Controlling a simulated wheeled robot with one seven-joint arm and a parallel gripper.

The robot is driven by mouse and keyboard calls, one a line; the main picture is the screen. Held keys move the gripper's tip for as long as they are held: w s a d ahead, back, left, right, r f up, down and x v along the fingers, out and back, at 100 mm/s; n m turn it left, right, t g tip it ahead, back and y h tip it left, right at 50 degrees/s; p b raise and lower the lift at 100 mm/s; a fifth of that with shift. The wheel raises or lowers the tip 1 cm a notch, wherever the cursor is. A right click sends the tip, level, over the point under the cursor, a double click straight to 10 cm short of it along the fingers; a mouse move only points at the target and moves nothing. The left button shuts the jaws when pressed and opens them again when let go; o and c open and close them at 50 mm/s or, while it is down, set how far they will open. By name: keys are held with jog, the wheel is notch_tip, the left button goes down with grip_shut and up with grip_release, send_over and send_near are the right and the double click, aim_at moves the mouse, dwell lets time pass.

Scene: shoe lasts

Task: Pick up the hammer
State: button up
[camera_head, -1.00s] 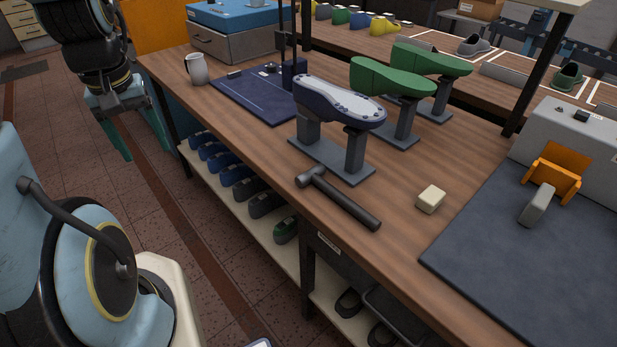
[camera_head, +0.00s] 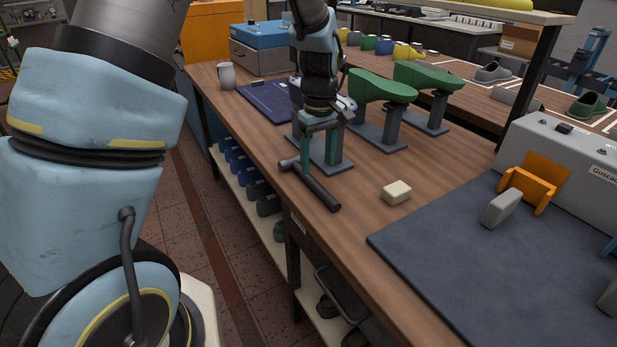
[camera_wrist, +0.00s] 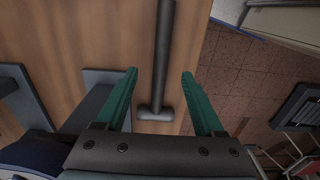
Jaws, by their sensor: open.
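The dark hammer (camera_head: 318,188) lies on the wooden workbench near its front edge, its head (camera_head: 289,164) toward the left and its handle running right and forward. In the wrist view the hammer handle (camera_wrist: 163,60) runs up the picture, with the head (camera_wrist: 155,114) lower down between the fingers. My gripper (camera_head: 317,160) is over the hammer near its head end. In the wrist view my gripper (camera_wrist: 160,74) has its two green fingers spread apart, one on each side of the hammer, holding nothing. I cannot tell the exact height of the fingertips above the bench.
Grey last stands are close behind my gripper; green lasts (camera_head: 381,88) stand behind. A cream block (camera_head: 396,192) lies right of the hammer. A dark mat (camera_head: 470,250) with an orange holder (camera_head: 535,181) covers the right. The bench's front edge is close to the hammer.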

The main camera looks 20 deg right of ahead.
aim_at(316, 182)
jog(key=shift+w+a+f+p, duration=0.15)
jog(key=shift+f+p, duration=0.45)
jog(key=shift+f, duration=0.9)
jog(key=shift+w+f+p, duration=0.1)
jog(key=shift+f+p, duration=0.45)
jog(key=shift+f, duration=0.95)
grip_shut()
